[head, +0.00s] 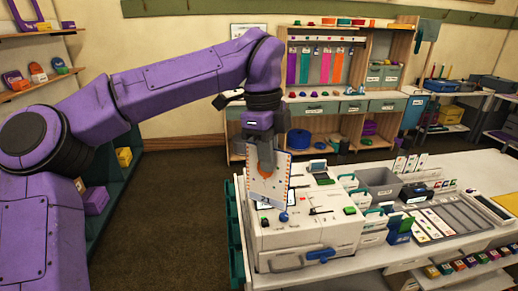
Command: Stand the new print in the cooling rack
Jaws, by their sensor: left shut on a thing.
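My left gripper (267,160) comes down from above and is shut on the new print (276,184), a pale card with orange dotted edges and a blue mark. The print hangs tilted over the left part of a white machine (300,236) on the table. The gripper's fingers cover part of the print's upper area. On the table's right, a grey slotted tray (447,217) lies flat, and several white cards (411,163) stand upright behind it. I cannot tell for sure which is the cooling rack. My right gripper is not in view.
A grey bin (378,182) stands behind the machine's right side.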

